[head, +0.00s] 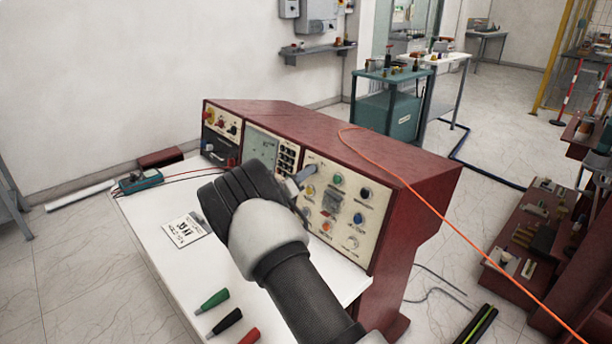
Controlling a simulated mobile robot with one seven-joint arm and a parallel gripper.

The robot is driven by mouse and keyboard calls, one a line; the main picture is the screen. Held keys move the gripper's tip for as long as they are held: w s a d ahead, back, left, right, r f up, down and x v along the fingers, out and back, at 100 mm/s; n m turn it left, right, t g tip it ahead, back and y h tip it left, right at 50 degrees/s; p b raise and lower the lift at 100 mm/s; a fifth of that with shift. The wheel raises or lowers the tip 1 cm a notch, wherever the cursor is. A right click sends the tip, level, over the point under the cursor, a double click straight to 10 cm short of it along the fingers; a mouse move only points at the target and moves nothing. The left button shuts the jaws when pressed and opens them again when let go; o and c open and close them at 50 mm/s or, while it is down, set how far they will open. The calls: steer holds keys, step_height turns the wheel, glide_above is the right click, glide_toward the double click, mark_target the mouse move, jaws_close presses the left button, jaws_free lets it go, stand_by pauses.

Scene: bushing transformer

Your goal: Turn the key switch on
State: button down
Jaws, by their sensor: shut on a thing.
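My gripper (304,176) reaches to the upper left of the panel's right-hand section. Its fingers are shut on a small part there, which looks like the key switch. The fingers and my dark wrist hide most of that part, so I cannot tell which way the key points. My arm also covers the lower left of this section.
The white table (150,222) holds a printed card (184,230), a teal meter (139,181) with leads, and green, black and red probe handles (227,319) at its front. An orange cable (440,216) runs over the console. Shelves with parts stand at right.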

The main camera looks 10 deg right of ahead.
steer(key=shift+w+a+m+g+h+b, duration=0.1)
steer(key=shift+m+g+h+b, duration=0.95)
steer(key=shift+m, duration=2.5)
steer(key=shift+w+a+m+g+h+b, duration=0.25)
steer(key=shift+m+g+b, duration=0.9)
steer(key=shift+m+b, duration=1.8)
steer(key=shift+d+m+g+h+b, duration=0.1)
steer(key=shift+m+g+h+b, duration=0.85)
steer(key=shift+m, duration=3.25)
steer(key=shift+g, duration=0.25)
steer(key=c, duration=1.9)
jaws_free()
steer(key=shift+c, duration=0.2)
